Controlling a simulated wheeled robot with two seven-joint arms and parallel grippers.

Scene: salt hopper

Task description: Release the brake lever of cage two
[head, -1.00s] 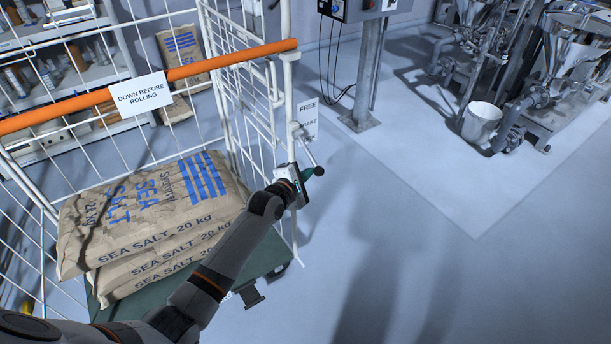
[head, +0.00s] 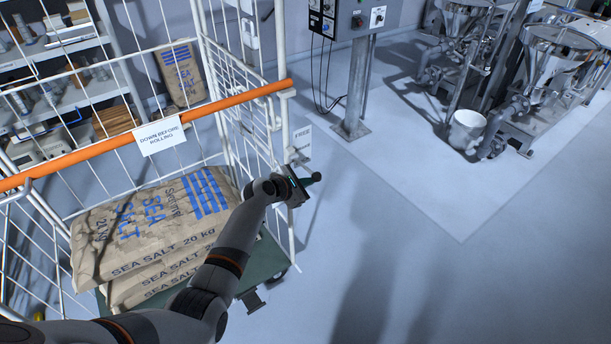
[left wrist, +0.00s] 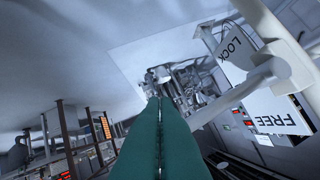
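The brake lever (left wrist: 235,95) is a pale bar running from its pivot beside the FREE/LOCK plate (left wrist: 275,118) to the edge of my left fingers. The bar passes out of sight at the side of one finger, not visibly between the two; contact is hidden. My right gripper is not in view.
The white wire cage (head: 232,90) holds stacked salt sacks (head: 150,225) behind an orange bar (head: 100,150) with a hanging sign (head: 160,137). A control post (head: 356,85) and machines with a white bucket (head: 466,130) stand behind. The floor to the right is clear.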

